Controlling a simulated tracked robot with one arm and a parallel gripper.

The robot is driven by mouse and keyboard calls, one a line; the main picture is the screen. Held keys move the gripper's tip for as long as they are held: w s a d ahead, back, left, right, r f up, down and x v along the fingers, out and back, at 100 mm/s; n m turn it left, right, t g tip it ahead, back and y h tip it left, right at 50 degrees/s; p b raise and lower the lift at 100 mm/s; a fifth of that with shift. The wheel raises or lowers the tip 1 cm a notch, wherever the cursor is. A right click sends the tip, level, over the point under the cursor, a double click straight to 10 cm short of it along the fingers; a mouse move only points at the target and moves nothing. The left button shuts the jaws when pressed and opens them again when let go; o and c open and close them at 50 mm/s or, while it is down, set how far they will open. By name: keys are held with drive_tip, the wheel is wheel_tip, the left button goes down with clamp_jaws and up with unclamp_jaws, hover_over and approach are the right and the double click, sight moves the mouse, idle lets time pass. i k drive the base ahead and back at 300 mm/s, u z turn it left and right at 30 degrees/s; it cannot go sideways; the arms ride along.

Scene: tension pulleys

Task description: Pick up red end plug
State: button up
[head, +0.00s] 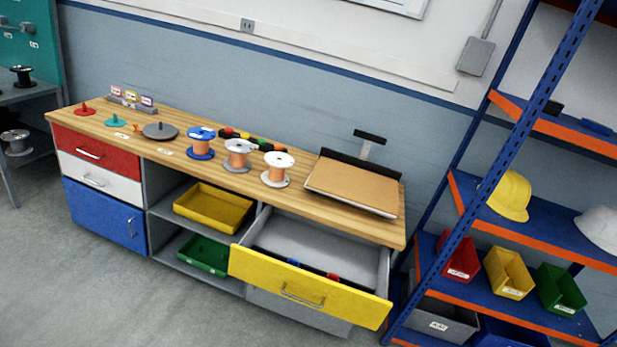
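Two small red things could be the red end plug, and I cannot tell which from here. One is a small red piece (332,277) inside the open yellow drawer, just behind its front panel and mostly hidden by it. A small blue piece (293,262) lies to its left in the same drawer. The other is a red disc with an upright knob (84,110) at the left end of the wooden bench top. The yellow-fronted drawer (300,290) is pulled out at the bench's right end. My gripper is not in view.
The bench (330,217) also carries a green disc (115,121), a grey disc (160,131), several wire spools (238,155) and a tilted board (352,185). A blue-and-orange shelf rack (540,235) stands at the right. The grey floor (110,290) in front is clear.

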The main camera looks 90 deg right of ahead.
sight(332, 276)
drive_tip(key=z, duration=0.55)
drive_tip(key=k, duration=0.2)
drive_tip(key=z, duration=1.5)
drive_tip(key=i, duration=1.05)
